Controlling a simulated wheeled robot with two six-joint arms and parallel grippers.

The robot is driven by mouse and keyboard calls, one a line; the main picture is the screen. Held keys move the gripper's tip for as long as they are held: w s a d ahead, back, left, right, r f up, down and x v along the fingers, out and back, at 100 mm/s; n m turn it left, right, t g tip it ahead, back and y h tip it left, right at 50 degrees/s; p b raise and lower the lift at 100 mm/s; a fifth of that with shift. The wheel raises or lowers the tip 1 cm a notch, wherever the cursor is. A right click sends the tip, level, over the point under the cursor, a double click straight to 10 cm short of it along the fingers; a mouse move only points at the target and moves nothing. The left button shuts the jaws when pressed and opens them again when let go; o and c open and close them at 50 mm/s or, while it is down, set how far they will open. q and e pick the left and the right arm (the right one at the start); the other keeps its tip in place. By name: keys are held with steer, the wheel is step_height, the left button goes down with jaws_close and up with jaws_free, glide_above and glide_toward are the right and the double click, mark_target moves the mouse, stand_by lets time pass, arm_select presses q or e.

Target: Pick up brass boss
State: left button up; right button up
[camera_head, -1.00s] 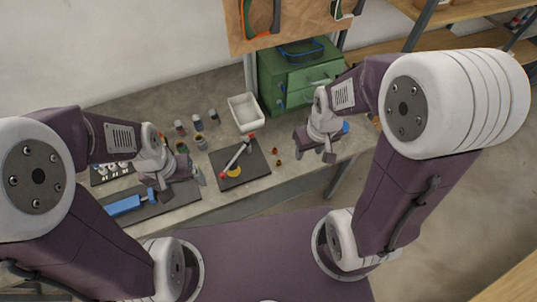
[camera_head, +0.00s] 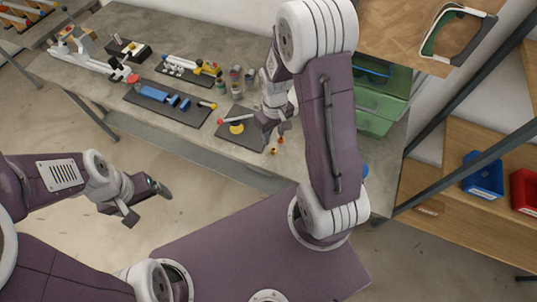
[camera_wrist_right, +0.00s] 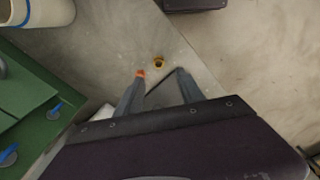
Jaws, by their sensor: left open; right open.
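The brass boss (camera_wrist_right: 159,62) is a small golden ring-like piece with a dark middle, on the grey bench top. It shows in the head view (camera_head: 273,151) near the bench's front edge. My right gripper (camera_wrist_right: 160,76) is open and empty; the boss shows just beyond its fingertips, between their lines. I cannot tell the height above the bench. In the head view the right gripper (camera_head: 277,128) is over the bench beside the boss. My left gripper (camera_head: 147,205) is open and empty, out over the floor in front of the bench.
A small orange piece (camera_wrist_right: 140,73) shows at the left fingertip in the wrist view. A dark mat (camera_head: 238,138) with a red-ended tool lies left of the right gripper. Another mat (camera_head: 160,112) holds blue parts.

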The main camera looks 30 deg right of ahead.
mark_target(274, 150)
steer(key=shift+d+f, duration=0.1)
steer(key=shift+f, duration=0.4)
step_height(274, 150, down, 3)
steer(key=shift+w+r, duration=0.1)
steer(key=shift+r, duration=0.1)
steer(key=shift+f, duration=0.7)
step_height(274, 150, down, 5)
steer(key=shift+r+p, duration=0.1)
steer(key=shift+p, duration=0.2)
jaws_close()
